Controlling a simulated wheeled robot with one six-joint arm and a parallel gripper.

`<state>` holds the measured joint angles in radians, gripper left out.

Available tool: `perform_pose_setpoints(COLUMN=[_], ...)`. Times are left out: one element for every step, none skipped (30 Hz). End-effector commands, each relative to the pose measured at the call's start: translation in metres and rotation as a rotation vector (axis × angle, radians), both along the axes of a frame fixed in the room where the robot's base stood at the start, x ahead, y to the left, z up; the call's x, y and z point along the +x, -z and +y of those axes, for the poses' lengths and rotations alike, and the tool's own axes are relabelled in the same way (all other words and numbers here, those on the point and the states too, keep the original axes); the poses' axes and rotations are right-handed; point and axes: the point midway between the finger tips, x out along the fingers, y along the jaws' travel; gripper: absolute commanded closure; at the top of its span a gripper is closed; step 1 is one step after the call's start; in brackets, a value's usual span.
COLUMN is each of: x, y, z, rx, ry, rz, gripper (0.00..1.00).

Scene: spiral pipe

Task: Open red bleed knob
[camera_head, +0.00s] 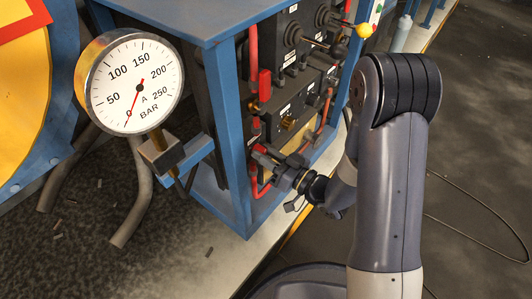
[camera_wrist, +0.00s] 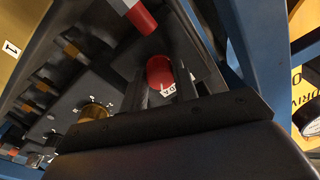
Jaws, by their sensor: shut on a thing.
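The red bleed knob (camera_wrist: 159,72) shows in the wrist view as a round red cap between the two dark fingers of my gripper (camera_wrist: 160,92). The fingers are shut on it, one on each side, and hide part of it. A small white label with dark letters shows beside it. In the head view my gripper (camera_head: 269,157) reaches the lower front of the blue-framed panel, where the knob is mostly hidden by the fingers.
A pressure gauge (camera_head: 130,83) at the left has its needle near 0. A red handle (camera_head: 265,85) sits above my gripper, and a red-and-white part (camera_wrist: 140,16) is close above the knob. Blue frame posts (camera_head: 228,135) stand left of my gripper. Open floor lies at right.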

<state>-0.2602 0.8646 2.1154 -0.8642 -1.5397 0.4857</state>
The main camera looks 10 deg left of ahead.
Motion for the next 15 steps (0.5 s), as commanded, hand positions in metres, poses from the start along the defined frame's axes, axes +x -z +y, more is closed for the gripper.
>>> perform_pose_setpoints(x=[-0.0007, -0.0007, -0.0008, -0.0008, -0.0009, -0.0009, -0.0010, -0.0009, -0.0009, -0.0009, -0.0008, -0.0008, -0.0008, -0.0008, -0.0008], y=[0.0004, 0.0004, 0.0005, 0.0005, 0.0006, 0.0007, 0.0008, 0.0010, 0.0010, 0.0011, 0.0011, 0.0011, 0.0012, 0.0012, 0.0012], z=[0.0001, 0.0001, 0.0002, 0.0002, 0.0002, 0.0002, 0.0002, 0.0002, 0.0002, 0.0002, 0.0002, 0.0002, 0.0001, 0.0001, 0.0001], rx=[0.013, 0.022, 0.033, 0.041, 0.048, 0.058, 0.064, 0.069, 0.076, 0.081, 0.085, 0.091, 0.094, 0.096, 0.100], ry=[-0.001, -0.001, -0.001, -0.001, -0.001, -0.002, -0.002, -0.002, -0.001, -0.001, -0.001, -0.001, -0.001, -0.001, 0.000], rz=[0.031, 0.049, 0.073, 0.089, 0.103, 0.123, 0.135, 0.147, 0.161, 0.170, 0.179, 0.189, 0.195, 0.201, 0.207], gripper=[0.95, 0.95, 0.95, 0.95, 0.95, 0.95, 0.95, 0.95, 0.95, 0.95, 0.95, 0.95, 0.95, 0.95, 0.95])
